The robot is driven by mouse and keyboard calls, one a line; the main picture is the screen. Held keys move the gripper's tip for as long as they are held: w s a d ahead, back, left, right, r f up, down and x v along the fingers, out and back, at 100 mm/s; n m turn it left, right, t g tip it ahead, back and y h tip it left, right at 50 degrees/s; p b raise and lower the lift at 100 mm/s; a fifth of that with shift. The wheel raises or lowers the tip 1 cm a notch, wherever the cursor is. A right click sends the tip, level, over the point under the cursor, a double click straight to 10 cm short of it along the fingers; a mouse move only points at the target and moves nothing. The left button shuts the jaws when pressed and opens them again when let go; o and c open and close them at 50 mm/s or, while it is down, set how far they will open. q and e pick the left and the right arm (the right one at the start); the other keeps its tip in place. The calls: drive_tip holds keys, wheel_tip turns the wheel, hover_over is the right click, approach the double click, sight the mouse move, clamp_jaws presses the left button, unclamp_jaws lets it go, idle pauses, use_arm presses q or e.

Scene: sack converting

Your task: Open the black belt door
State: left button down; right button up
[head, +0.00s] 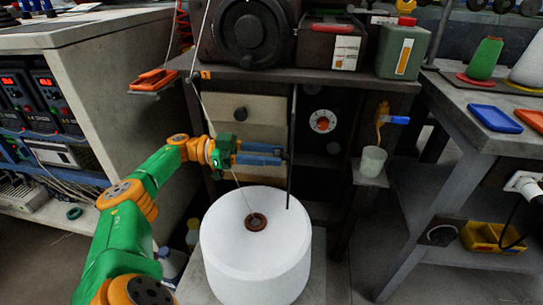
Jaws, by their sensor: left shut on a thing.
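The black belt door (291,185) shows as a thin dark upright panel, seen almost edge-on, standing out from the front of the dark cabinet. To its right is a dark recess with a white and red dial (322,121). My left gripper (284,155) reaches in from the left, with its blue fingers shut at the door's edge about halfway up. The exact part between the fingertips is too small to make out. My right gripper is not in view.
A large white thread cone (255,260) stands just below my left gripper. Cream drawers (248,107) are behind it. An orange tray (153,80) juts out at upper left. A pale cup (373,160) stands on a small shelf at right. A workbench (465,120) stands farther right.

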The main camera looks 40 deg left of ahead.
use_arm(q)
drive_tip(key=shift+f, duration=0.1)
drive_tip(key=shift+c, duration=2.4)
unclamp_jaws()
drive_tip(key=s+d+r+p, duration=0.9)
drive_tip(key=s+r+p, duration=0.1)
drive_tip(key=r, duration=0.3)
drive_tip(key=shift+s+p, duration=0.4)
drive_tip(key=shift+s, duration=0.1)
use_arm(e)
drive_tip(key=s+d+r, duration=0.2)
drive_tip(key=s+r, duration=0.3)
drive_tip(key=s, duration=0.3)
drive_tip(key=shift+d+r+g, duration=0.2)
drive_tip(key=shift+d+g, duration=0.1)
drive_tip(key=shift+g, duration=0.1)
use_arm(q)
drive_tip(key=shift+a, duration=0.1)
